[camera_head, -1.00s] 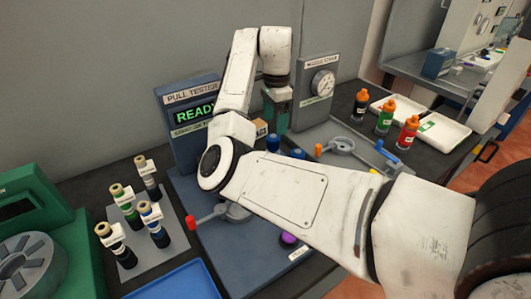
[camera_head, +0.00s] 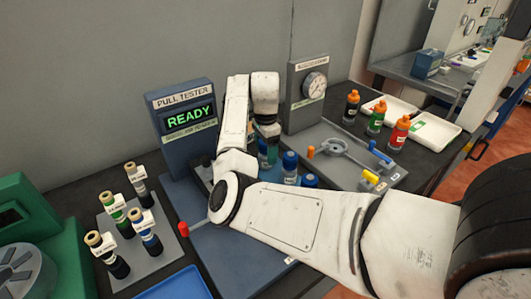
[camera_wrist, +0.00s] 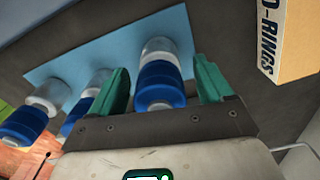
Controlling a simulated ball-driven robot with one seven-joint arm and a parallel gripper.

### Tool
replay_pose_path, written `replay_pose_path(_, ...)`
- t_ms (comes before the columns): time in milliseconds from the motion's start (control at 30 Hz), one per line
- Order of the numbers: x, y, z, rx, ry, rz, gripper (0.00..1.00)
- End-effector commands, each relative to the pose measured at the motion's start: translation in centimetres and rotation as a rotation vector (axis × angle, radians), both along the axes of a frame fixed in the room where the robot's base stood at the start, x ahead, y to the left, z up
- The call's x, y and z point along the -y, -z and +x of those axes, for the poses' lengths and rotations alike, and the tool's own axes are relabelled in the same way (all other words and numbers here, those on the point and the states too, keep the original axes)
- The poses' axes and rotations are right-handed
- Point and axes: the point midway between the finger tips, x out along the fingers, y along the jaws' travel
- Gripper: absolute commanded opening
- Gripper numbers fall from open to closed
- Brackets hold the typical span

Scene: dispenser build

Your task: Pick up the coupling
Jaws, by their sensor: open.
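Three short cylinders with blue and pale, translucent bands stand on a light blue mat (camera_wrist: 104,52) in the wrist view. I take them for couplings, but cannot read any label. One coupling (camera_wrist: 160,76) is between the two teal fingers of my gripper (camera_wrist: 162,66); the fingers are spread, with a gap visible on each side. The other two, a middle coupling (camera_wrist: 92,95) and a left one (camera_wrist: 30,118), are outside the left finger. In the head view my gripper (camera_head: 268,150) points down beside blue-topped cylinders (camera_head: 290,165), partly hidden by my arm.
An O-rings box (camera_wrist: 290,35) is close right of my gripper. The pull tester (camera_head: 188,122), reading READY, is to the left and a gauge stand (camera_head: 307,92) behind. A clamp fixture (camera_head: 335,148), bottles (camera_head: 376,118) and trays (camera_head: 436,132) are to the right.

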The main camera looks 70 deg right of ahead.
Motion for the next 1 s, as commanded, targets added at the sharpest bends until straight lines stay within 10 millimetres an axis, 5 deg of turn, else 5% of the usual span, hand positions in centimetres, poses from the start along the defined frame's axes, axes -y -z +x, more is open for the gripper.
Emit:
replay_pose_path(267,0.0,0.21,0.01,0.001,0.0,-0.001,0.78)
replay_pose_path(1000,0.0,0.17,0.0,0.0,0.0,-0.001,0.07)
